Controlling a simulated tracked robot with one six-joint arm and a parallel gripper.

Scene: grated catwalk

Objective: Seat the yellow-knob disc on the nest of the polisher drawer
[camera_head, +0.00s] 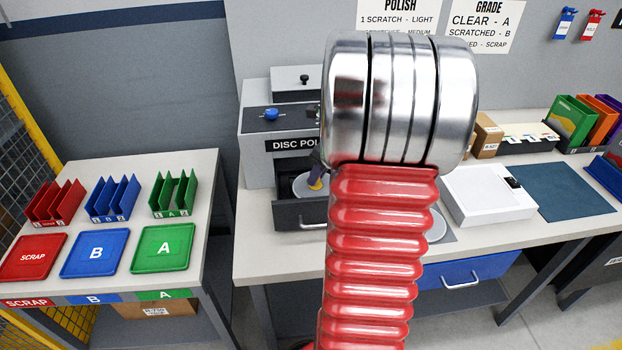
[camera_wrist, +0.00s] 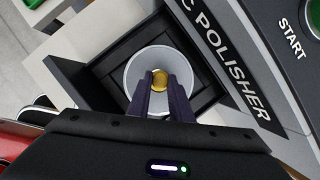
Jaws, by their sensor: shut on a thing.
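The yellow knob (camera_wrist: 160,79) stands at the middle of a pale grey disc (camera_wrist: 176,58). In the wrist view my gripper (camera_wrist: 160,86) is shut on the knob, with one dark finger on each side. The disc is over or in the open black polisher drawer (camera_wrist: 78,68); I cannot tell whether it touches the nest, which is hidden under it. In the head view the disc (camera_head: 303,187) shows at the open drawer (camera_head: 291,215), with the yellow knob (camera_head: 316,184) partly behind my arm.
The disc polisher (camera_head: 258,146) with a blue knob stands behind the drawer. A white box (camera_head: 487,196) and dark mat (camera_head: 563,190) lie to the right. On the left table are the red (camera_head: 32,257), blue (camera_head: 95,253) and green (camera_head: 163,248) trays. My arm hides the bench centre.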

